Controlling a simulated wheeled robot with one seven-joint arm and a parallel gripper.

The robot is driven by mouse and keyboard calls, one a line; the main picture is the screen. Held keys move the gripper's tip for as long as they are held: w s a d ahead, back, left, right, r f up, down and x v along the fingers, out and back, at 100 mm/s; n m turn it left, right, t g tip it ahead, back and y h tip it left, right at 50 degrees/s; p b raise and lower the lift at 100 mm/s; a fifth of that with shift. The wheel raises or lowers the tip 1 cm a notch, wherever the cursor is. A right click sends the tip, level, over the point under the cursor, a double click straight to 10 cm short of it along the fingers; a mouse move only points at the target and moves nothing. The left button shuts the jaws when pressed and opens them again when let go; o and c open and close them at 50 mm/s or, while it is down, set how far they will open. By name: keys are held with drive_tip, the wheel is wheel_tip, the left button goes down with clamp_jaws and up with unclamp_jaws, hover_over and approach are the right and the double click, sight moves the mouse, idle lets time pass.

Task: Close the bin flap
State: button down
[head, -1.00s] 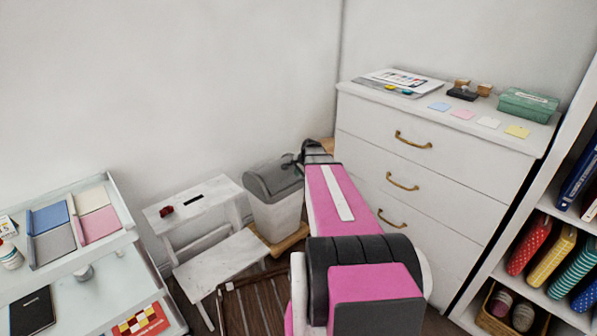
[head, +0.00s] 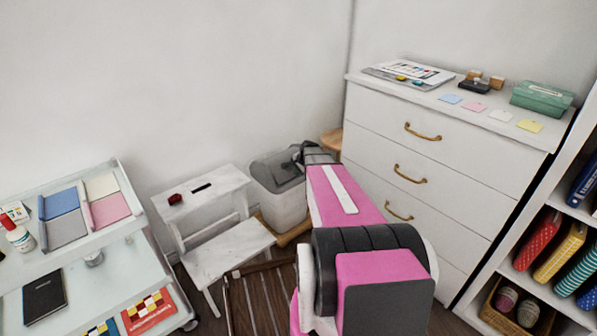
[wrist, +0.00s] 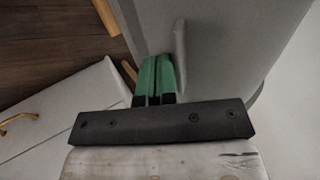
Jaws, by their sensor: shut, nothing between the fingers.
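The bin (head: 279,205) has a pale body and a grey lid with a flap (head: 272,170). It stands between the white step stool and the chest of drawers. My gripper (head: 299,154) is at the upper right of the lid in the head view, partly hidden by my arm. In the wrist view, its green fingers (wrist: 153,76) are together with nothing between them. They are beside a raised tab (wrist: 180,48) on a broad grey surface, seemingly the bin lid (wrist: 225,40). I cannot tell whether they touch it, or how far the flap is open.
The white chest of drawers (head: 430,150) stands close to the right of the bin. The white step stool (head: 225,250) is close on the left, with a small red object (head: 174,199) on top. A wooden stool (head: 332,139) is behind. A trolley (head: 135,240) stands further left.

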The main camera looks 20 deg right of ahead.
drive_tip(key=shift+f, duration=0.1)
drive_tip(key=shift+w+a+f, duration=0.1)
drive_tip(key=shift+w+f, duration=0.1)
drive_tip(key=shift+f, duration=0.35)
